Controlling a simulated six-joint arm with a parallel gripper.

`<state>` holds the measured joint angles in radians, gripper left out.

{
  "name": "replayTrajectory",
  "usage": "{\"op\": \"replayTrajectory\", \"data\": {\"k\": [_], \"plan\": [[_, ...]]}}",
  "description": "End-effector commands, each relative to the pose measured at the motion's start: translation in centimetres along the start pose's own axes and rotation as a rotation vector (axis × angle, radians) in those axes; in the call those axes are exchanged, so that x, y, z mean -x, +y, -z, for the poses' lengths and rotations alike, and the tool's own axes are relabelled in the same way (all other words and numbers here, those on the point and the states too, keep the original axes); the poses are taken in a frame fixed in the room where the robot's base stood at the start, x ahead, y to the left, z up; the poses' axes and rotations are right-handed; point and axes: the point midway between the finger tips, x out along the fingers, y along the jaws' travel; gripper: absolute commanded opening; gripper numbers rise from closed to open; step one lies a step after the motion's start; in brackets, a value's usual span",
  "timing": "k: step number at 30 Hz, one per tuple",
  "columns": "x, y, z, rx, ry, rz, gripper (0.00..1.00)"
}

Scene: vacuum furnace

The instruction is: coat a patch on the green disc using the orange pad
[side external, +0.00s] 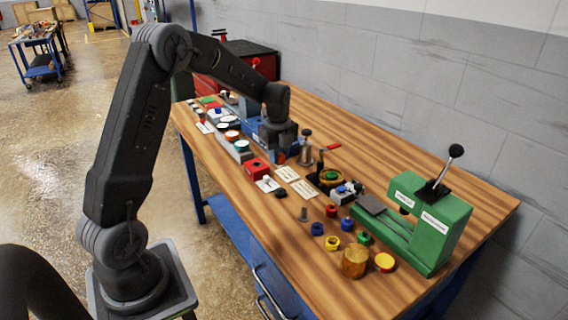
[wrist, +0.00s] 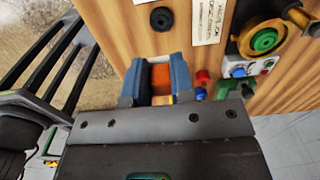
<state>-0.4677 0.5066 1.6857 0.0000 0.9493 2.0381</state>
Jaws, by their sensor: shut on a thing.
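My gripper (wrist: 160,78) shows in the wrist view with two blue-grey fingers, shut on the orange pad (wrist: 161,80) between them. In the side external view my gripper (side external: 272,142) is over the far half of the bench, and the pad cannot be made out there. A green disc (side external: 242,146) lies on a pale block near the bench's left edge, to the left of my gripper. Another green round piece (wrist: 264,41) sits inside a brass ring in the wrist view, apart from the pad. Whether the pad touches anything is hidden.
A red block (side external: 257,168) and printed cards (side external: 295,181) lie in front of my gripper. A metal fixture (side external: 306,150) stands close on its right. Several coloured rings and caps lie nearer, beside a green press (side external: 428,225). Bare wood is free along the right side.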

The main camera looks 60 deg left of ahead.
Motion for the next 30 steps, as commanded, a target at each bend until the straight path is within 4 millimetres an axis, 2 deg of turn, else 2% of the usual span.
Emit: {"op": "replayTrajectory", "data": {"k": [5,13,14,20,23,26,30], "plan": [[0.6,-0.1,0.0,0.000,-0.001,0.002,0.03],[5.2,-0.1,0.0,0.000,-0.002,0.005,0.03],[5.2,-0.3,0.4,-0.003,-0.001,0.001,0.03],[5.1,-2.6,4.4,-0.007,0.000,0.000,0.03],[5.1,-3.8,7.0,-0.009,0.000,0.000,0.03],[5.1,-5.2,10.6,-0.011,0.000,0.000,0.03],[5.1,-6.7,16.8,-0.012,0.000,0.000,0.03]]}}
